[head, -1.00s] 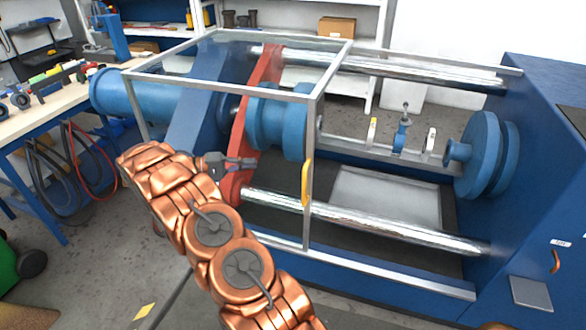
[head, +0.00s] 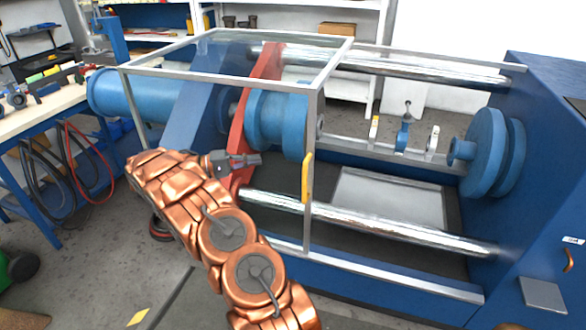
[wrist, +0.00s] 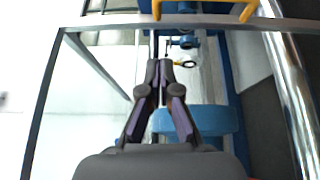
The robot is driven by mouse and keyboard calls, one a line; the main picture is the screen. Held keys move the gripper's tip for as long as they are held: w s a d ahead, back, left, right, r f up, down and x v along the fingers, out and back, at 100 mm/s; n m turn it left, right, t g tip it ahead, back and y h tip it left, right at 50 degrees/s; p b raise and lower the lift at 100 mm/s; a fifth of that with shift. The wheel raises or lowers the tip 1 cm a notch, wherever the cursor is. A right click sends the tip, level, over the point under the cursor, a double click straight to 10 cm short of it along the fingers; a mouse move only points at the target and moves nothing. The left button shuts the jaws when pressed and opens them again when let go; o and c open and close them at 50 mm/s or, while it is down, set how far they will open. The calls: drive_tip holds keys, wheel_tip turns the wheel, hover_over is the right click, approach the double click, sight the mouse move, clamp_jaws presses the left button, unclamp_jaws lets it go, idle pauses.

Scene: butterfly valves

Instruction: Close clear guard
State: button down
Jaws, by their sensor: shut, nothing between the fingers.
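The clear guard (head: 313,130) is a see-through box with a grey metal frame, over the left part of the machine; the right part is uncovered. A yellow handle (head: 307,178) is on its front right upright. The handle also shows at the top of the wrist view (wrist: 205,8), beyond the fingertips. My gripper (head: 258,160) is shut and empty, left of the handle and apart from it. In the wrist view its fingers (wrist: 160,66) point towards the guard's handle-side frame bar. I cannot tell whether the gripper touches the clear panel.
Inside the machine are a red plate (head: 262,90), a blue flanged valve (head: 278,120) and shiny rails (head: 400,230). A blue flange (head: 487,155) stands at the right by a blue cabinet (head: 545,180). A workbench (head: 50,108) stands left. Open floor lies in front.

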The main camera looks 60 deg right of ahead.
sight(293, 161)
drive_tip(key=b+x, duration=0.2)
drive_tip(key=x, duration=0.2)
drive_tip(key=b+x, duration=0.3)
drive_tip(key=x, duration=0.2)
drive_tip(key=shift+s+a+r, duration=0.1)
drive_tip(key=shift+s+a, duration=0.1)
drive_tip(key=shift+s, duration=0.1)
drive_tip(key=shift+s+a+b, duration=0.1)
drive_tip(key=shift+s+b, duration=0.6)
drive_tip(key=shift+s, duration=0.95)
drive_tip(key=shift+s, duration=0.1)
